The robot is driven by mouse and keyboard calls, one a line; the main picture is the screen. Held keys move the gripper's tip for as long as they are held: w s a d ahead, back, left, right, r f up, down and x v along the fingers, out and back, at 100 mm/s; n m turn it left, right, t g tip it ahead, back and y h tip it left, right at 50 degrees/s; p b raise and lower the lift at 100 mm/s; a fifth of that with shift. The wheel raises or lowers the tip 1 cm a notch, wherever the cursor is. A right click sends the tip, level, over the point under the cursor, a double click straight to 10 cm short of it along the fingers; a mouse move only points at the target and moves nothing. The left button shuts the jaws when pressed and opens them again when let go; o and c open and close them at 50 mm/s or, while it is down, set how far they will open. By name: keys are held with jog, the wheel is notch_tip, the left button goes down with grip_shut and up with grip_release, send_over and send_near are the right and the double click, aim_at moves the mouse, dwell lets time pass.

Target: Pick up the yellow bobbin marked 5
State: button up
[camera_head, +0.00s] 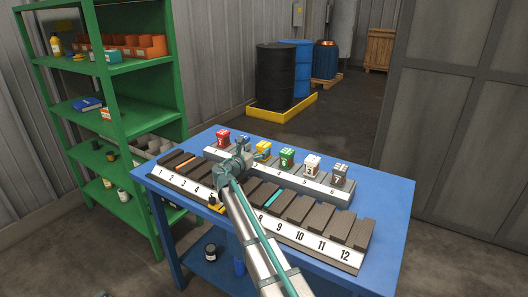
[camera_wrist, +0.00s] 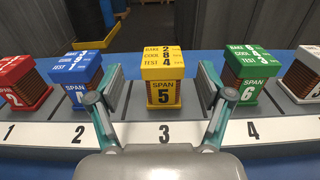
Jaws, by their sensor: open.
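The yellow bobbin marked 5 (camera_wrist: 163,80) stands upright on the back rack above slot label 3. In the head view the yellow bobbin (camera_head: 263,149) is partly hidden by my gripper. My gripper (camera_wrist: 160,105) is open and empty, with one finger to the left and one to the right of the yellow bobbin. The fingers appear nearer to the camera than the bobbin, and I see no contact. In the head view my gripper (camera_head: 247,152) is over the back rack.
A blue bobbin marked 4 (camera_wrist: 82,79) and a green bobbin marked 6 (camera_wrist: 247,75) stand close on either side. Red (camera_head: 223,136), white (camera_head: 312,165) and grey (camera_head: 340,175) bobbins share the rack. The front rack (camera_head: 309,242) has numbered slots. Green shelves (camera_head: 122,130) stand left.

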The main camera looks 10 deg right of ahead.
aim_at(260, 148)
jog(key=p+x, duration=0.1)
jog(key=x, duration=0.4)
jog(key=shift+s+d+f, duration=0.1)
jog(key=shift+f, duration=0.05)
jog(key=c, duration=1.5)
